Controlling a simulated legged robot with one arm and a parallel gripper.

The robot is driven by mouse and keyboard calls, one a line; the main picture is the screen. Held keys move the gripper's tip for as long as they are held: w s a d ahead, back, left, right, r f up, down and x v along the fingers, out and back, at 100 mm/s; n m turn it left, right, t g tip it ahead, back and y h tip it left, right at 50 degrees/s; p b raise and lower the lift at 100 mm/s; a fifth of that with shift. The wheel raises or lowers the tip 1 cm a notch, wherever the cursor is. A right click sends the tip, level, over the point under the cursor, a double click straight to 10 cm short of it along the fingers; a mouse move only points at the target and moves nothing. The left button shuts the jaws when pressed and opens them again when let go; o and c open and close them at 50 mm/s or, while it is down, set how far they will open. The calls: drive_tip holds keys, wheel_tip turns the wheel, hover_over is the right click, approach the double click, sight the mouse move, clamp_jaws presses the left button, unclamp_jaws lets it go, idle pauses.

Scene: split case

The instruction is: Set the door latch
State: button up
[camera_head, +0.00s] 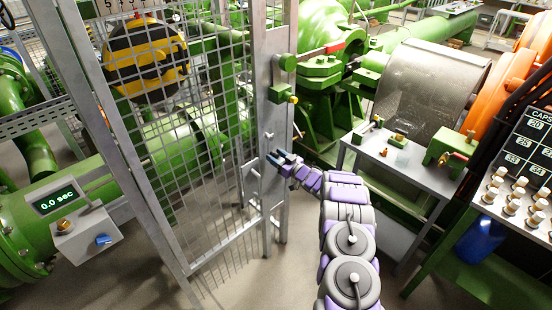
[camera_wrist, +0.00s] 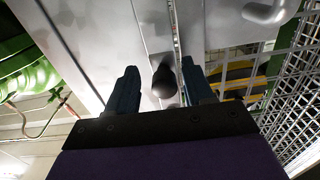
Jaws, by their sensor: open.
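The mesh door (camera_head: 180,120) with its grey metal frame stands left of centre in the head view. My gripper (camera_head: 283,160) is at the door's upright edge, beside the grey post. In the wrist view my gripper (camera_wrist: 161,80) is open, with a dark fingertip on each side of a black rounded latch knob (camera_wrist: 164,82). Gaps show between the knob and both fingers, wider on the left. The knob stands out from grey metal plates with a narrow seam. I cannot make out the knob clearly in the head view.
A grey pull handle (camera_wrist: 272,10) is on the door side in the wrist view. A green box (camera_head: 283,92) with a yellow part is on the post above my gripper. A small metal table (camera_head: 400,160) stands right of my arm. A timer box (camera_head: 85,230) reads 0.0 sec.

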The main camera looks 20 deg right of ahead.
drive_tip(key=shift+w+a, duration=0.15)
drive_tip(key=shift+a, duration=0.1)
clamp_jaws()
idle(0.3)
